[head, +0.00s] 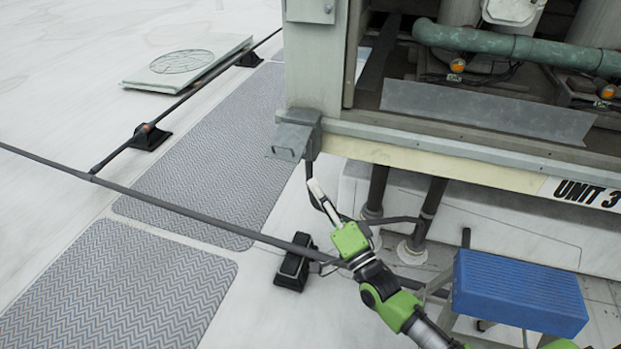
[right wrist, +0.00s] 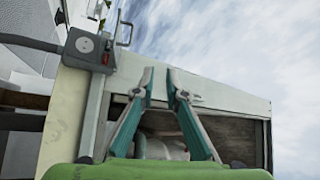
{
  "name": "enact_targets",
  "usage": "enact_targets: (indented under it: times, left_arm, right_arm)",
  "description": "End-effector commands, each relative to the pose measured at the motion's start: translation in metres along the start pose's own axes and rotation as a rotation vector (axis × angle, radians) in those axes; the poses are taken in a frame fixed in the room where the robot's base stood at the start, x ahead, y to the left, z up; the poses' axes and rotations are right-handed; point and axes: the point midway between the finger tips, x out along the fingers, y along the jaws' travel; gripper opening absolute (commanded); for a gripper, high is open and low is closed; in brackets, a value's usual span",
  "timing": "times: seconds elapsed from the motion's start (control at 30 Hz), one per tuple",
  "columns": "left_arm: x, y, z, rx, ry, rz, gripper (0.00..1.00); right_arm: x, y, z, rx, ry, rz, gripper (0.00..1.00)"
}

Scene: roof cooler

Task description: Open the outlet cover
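A grey outlet box (head: 300,120) is fixed at the lower corner of the unit's frame. A grey cover-like flap (head: 287,144) juts out from it toward the lower left; I cannot tell how far it is open. In the right wrist view the outlet box (right wrist: 88,47) is at the upper left, showing a round socket-like disc and a small red part. My right gripper (head: 314,184) is below the box in the head view, apart from it. In the right wrist view its two teal fingers (right wrist: 160,78) stand apart with nothing between the tips. My left gripper is not in view.
A blue step stool (head: 518,290) stands at the lower right. Dark pipes (head: 428,215) rise beneath the unit. A long cable (head: 190,206) runs across the roof on black supports (head: 293,265). Grey mats (head: 120,285) lie at left. Air around the box's left side is clear.

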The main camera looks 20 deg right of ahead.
Motion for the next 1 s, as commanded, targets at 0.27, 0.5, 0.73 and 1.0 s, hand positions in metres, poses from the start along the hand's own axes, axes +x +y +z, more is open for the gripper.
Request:
enact_targets:
  times: [0.27, 0.5, 0.73, 1.0]
  left_arm:
    - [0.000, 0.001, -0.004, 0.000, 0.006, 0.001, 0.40]
    - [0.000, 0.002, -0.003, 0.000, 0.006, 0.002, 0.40]
    - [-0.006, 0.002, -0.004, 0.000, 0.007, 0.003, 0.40]
    - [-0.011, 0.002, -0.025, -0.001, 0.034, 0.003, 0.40]
  right_arm:
    - [-0.027, 0.000, -0.001, -0.001, 0.001, -0.001, 0.12]
    - [-0.029, 0.000, -0.001, -0.001, 0.001, -0.001, 0.12]
    - [-0.027, -0.005, -0.003, -0.001, 0.001, -0.001, 0.00]
    - [-0.022, -0.014, -0.007, 0.044, 0.031, -0.021, 0.00]
